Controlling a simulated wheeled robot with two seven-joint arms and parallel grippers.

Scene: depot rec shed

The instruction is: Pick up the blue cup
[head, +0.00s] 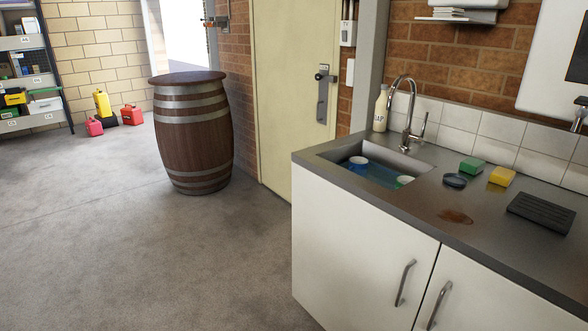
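A blue cup (357,166) with a pale rim or base is in the sink basin (340,158), near its left back side. Its lower part is hidden by bluish water or the basin. A second cup-like item (404,181), white and green, is in the basin to its right, mostly hidden by the front edge. Neither of my grippers is in view.
The sink is in a grey counter (480,215) over white cabinets (360,250). A tall faucet (407,110), soap bottle (381,108), green sponge (472,165), yellow sponge (502,176) and black rack (541,212) surround it. A barrel (193,135) stands left; the floor before the cabinets is clear.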

